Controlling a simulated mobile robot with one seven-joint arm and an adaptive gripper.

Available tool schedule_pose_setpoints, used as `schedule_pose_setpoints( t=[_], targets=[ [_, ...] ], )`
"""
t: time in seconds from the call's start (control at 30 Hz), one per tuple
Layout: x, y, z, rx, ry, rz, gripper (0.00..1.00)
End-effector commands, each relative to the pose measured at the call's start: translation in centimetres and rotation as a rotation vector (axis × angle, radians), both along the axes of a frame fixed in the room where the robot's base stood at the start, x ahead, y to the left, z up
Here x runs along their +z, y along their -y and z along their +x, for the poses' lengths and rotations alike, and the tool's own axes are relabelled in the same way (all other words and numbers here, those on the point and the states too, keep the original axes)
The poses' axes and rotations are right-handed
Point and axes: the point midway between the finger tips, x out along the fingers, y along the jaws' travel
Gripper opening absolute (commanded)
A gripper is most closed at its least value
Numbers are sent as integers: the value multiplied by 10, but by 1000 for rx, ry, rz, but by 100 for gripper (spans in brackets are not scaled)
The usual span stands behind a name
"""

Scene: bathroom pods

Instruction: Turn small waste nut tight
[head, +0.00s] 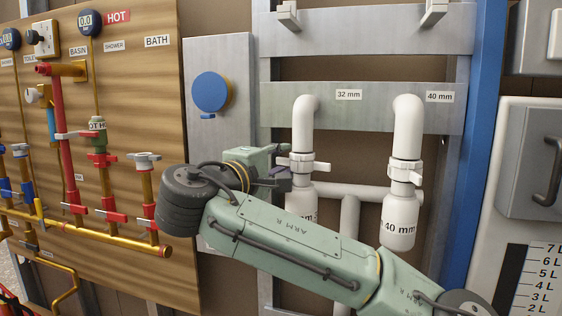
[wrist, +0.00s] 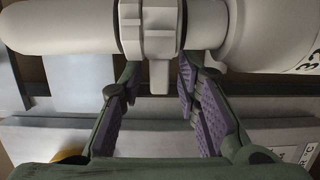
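The small waste nut (head: 302,166) is a white ring with lugs on the 32 mm white pipe in the head view. It also shows at the top of the wrist view (wrist: 147,32), with one lug pointing down between my fingers. My gripper (head: 284,172) is at the left of this nut in the head view. In the wrist view my gripper (wrist: 158,82) is open, its purple-padded fingers on either side of the lug. A gap shows on each side of the lug.
The 40 mm pipe's nut (head: 405,172) is just to the right. A grey panel with a blue round knob (head: 211,92) stands to the left. A wooden board with red and brass pipes (head: 105,160) is farther left. A blue post (head: 477,150) stands at the right.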

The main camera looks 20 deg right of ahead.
Motion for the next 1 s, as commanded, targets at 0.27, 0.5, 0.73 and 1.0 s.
schedule_pose_setpoints(
  t=[0.27,0.5,0.73,1.0],
  targets=[
    [0,0,0,0,0,0,9],
    [0,0,0,0,0,0,0],
    [-1,0,0,9,-1,2,0],
    [-3,-5,-6,190,0,8,0]
  ],
)
